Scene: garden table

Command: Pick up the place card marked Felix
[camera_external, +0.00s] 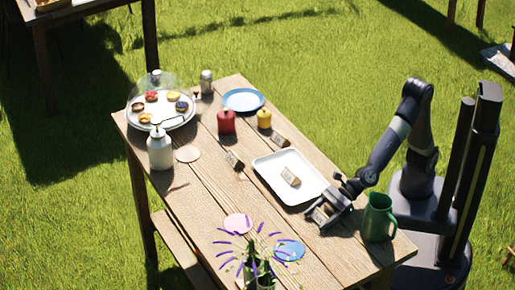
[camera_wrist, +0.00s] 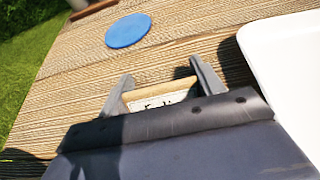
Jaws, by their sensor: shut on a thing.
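A small wooden place card (camera_wrist: 158,98) sits between the two fingers of my gripper (camera_wrist: 162,80) in the wrist view. Its white label is partly hidden by the gripper body; the visible letters look like the start of "Felix". In the external view my gripper (camera_external: 321,214) is low at the table's right side, between the white tray and the green jug, shut on the card. Other similar cards lie left of the tray (camera_external: 235,160), behind it (camera_external: 280,140) and in it (camera_external: 291,177); their names are too small to read.
The white tray (camera_external: 262,168) is close to my gripper, and the green jug (camera_external: 378,218) stands right of it. A blue disc (camera_external: 289,250) and a vase of purple flowers (camera_external: 252,268) are at the front. Candles (camera_external: 227,122) and a domed pastry stand (camera_external: 176,122) are farther back.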

